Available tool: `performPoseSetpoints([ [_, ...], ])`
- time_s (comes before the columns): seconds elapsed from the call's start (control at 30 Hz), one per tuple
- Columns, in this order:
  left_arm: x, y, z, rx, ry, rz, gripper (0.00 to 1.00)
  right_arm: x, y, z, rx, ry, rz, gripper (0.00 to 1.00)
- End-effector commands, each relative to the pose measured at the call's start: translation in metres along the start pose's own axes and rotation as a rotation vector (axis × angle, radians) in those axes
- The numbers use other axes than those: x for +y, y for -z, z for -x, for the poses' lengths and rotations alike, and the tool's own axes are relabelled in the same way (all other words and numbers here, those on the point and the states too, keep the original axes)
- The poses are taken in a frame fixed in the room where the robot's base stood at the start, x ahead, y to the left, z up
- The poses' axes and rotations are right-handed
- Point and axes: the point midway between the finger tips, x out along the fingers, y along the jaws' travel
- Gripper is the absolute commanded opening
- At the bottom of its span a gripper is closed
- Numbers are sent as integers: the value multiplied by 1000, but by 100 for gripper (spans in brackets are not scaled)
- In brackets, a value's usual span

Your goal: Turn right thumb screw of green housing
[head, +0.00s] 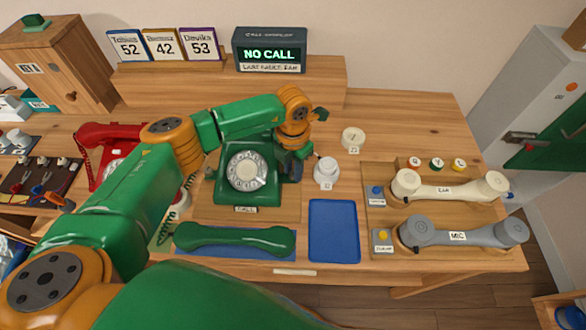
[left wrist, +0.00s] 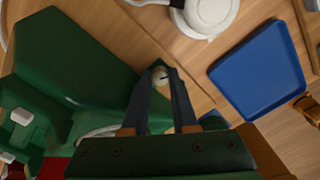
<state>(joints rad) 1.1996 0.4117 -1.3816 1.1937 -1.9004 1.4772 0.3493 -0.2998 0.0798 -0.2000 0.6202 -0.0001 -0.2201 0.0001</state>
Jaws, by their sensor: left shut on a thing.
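The green housing (head: 262,190) of a rotary dial phone stands on a wooden board in the middle of the table, dial facing me. My left gripper (head: 293,170) reaches down at the housing's right side. In the left wrist view the green housing (left wrist: 70,60) lies at left, and the left gripper's two dark fingers (left wrist: 163,78) come together on a small pale round thumb screw (left wrist: 160,74) with a dark slot, beside the housing wall. The fingers partly hide the screw; in the head view the gripper hides it. My right gripper is not in view.
A green handset (head: 235,239) lies in front of the housing. An empty blue tray (head: 334,232) is at its right, with a white knob-like part (head: 326,172) behind. Cream (head: 450,187) and grey (head: 465,231) handsets lie further right. A red phone (head: 108,150) stands at left.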

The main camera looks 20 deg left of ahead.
Motion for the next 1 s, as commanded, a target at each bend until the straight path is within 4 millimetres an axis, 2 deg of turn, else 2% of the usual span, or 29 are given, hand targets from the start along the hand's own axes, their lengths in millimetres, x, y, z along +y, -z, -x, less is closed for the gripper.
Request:
performPoseSetpoints([
  [1.0,0,1,0,2,-2,962,0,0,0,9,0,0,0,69],
])
